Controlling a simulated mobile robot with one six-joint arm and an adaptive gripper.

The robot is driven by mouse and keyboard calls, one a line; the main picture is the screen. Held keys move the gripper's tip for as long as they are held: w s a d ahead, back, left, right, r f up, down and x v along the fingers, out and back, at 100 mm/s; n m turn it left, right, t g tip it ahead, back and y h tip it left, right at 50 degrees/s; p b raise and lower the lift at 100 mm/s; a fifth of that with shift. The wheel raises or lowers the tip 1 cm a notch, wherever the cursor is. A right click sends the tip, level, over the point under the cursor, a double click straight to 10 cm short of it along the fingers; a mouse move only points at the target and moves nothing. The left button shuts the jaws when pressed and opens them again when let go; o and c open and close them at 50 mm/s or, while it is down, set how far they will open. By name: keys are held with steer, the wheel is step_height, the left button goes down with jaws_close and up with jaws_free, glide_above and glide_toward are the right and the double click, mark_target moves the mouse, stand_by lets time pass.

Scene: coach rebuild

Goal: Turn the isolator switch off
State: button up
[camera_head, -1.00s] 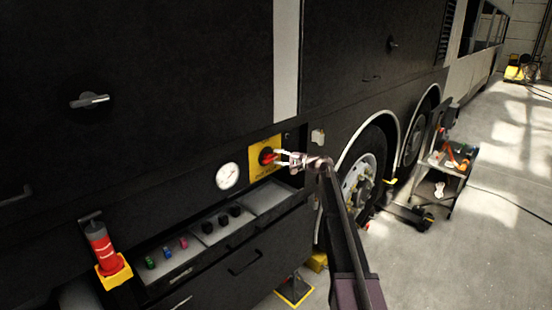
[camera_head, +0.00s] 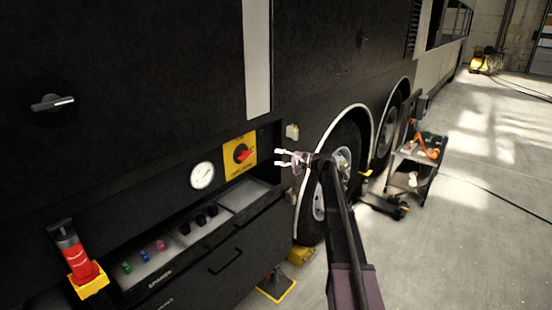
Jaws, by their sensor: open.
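The isolator switch is a red rotary knob (camera_head: 243,153) with a dark centre, on a yellow plate (camera_head: 231,162) with small lettering set in the dark side of the coach. Its handle looks roughly sideways, but it is too small to tell its exact setting. My gripper (camera_head: 279,158) is to the right of the switch, clear of the knob in the picture. Its two pale fingers are spread, point left toward the switch and hold nothing. The knob is in full view.
A round white gauge (camera_head: 203,175) is left of the yellow plate. Below is an open drawer (camera_head: 240,199) with coloured and black parts. A red cylinder (camera_head: 80,262) in a yellow holder is at lower left. A tool cart (camera_head: 409,168) stands right, by the wheels.

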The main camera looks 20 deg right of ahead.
steer(key=o, duration=0.4)
steer(key=shift+s+a, duration=0.1)
steer(key=shift+a, duration=0.05)
steer(key=m+t+h, duration=0.2)
steer(key=t+h, duration=0.2)
glide_toward(248, 157)
steer(key=v, duration=0.2)
steer(key=shift+s+a+f+m+t+h, duration=0.3)
steer(key=shift+s+m+t+h, duration=0.1)
steer(key=shift+t, duration=0.3)
steer(key=shift+w, duration=0.15)
steer(key=x, duration=1.3)
steer(key=shift+w+a, duration=0.2)
steer(key=shift+w, duration=0.05)
steer(key=c, duration=1.1)
